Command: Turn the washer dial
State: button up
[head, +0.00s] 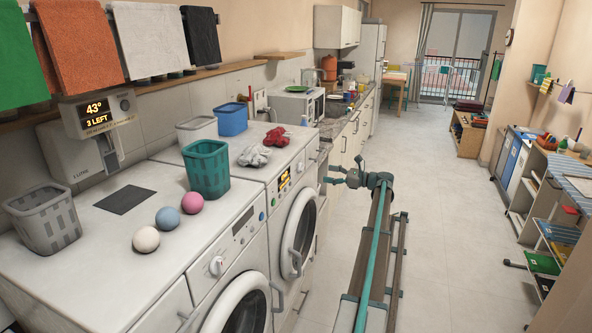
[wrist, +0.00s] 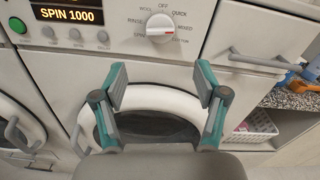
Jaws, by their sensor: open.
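The washer dial (wrist: 160,27) is a round white knob with a red mark, on the washer's front panel in the wrist view. Labels such as OFF, QUICK, MIXED and WOOL surround it. The washer's display (wrist: 68,14) to its left reads SPIN 1000. My gripper (wrist: 162,82) is open and empty; its two teal-and-grey fingers are spread below the dial, apart from it in the picture. The round washer door (wrist: 150,100) is partly behind the fingers. In the head view, my gripper (head: 328,174) is at the far machine's front; this washer (head: 290,205) has an orange display there.
A bar handle (wrist: 258,62) is right of the dial. A white basket (wrist: 256,128) is lower right. In the head view, a nearer machine (head: 217,266) has its own dial. Teal and blue baskets (head: 207,172) and several balls stand on top. The aisle floor (head: 450,220) is clear.

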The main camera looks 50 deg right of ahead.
aim_at(301, 168)
jog(key=p+x, duration=0.3)
jog(key=x, duration=0.7)
jog(key=shift+w, duration=0.25)
jog(key=shift+a, duration=0.1)
jog(key=shift+c, duration=0.3)
jog(key=c, duration=1.1)
